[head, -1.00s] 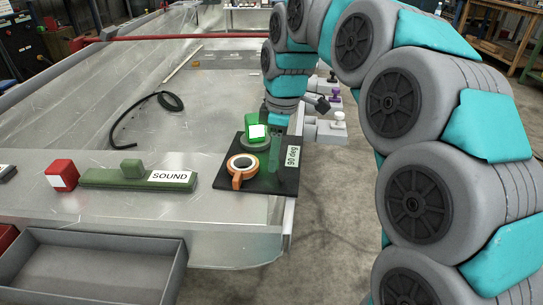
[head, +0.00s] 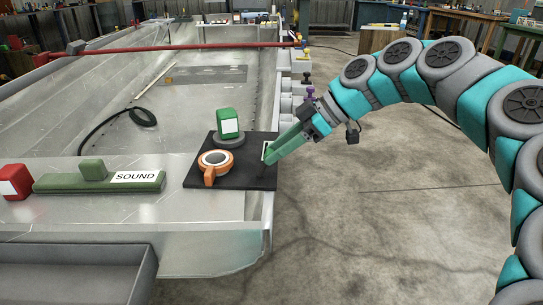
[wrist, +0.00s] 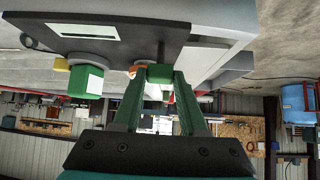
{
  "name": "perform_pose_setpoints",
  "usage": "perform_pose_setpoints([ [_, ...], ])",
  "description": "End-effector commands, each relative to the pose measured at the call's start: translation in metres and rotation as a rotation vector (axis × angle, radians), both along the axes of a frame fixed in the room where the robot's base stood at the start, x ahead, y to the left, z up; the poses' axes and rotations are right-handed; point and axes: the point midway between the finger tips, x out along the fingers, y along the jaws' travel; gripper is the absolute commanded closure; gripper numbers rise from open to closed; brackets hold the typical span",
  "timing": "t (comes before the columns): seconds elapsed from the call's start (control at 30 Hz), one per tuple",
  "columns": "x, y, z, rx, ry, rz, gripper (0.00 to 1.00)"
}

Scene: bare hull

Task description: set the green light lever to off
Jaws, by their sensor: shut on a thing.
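My gripper (head: 268,156) has long green fingers and slants down to the left, its tips by the right edge of the black mat. In the wrist view my gripper (wrist: 159,82) is shut, its tips closed on a small green piece (wrist: 158,73) that looks like a lever knob. The fingers hide the piece in the head view, and its stem and setting cannot be made out. A green block (head: 228,122) with a white label stands on a grey round base on the mat. The block also shows in the wrist view (wrist: 86,80).
Purple (head: 310,92), black (head: 307,77) and yellow (head: 306,53) knobs line the hull's right side. Floor at right is clear.

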Motion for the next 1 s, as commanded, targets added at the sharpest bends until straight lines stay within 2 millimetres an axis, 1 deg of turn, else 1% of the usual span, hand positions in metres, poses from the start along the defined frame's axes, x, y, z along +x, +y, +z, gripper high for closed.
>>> perform_pose_setpoints([
  [0.2, -0.0003, -0.0033, -0.0026, 0.045, -0.006, 0.0, 1.0],
  [0.63, -0.0005, -0.0038, -0.002, 0.051, -0.007, 0.0, 1.0],
  [0.67, -0.0005, -0.0038, -0.002, 0.051, -0.007, 0.0, 0.56],
  [0.9, -0.0005, -0.0037, -0.0022, 0.05, -0.007, 0.0, 0.29],
  [1.0, -0.0005, -0.0037, -0.0022, 0.05, -0.007, 0.0, 0.28],
])
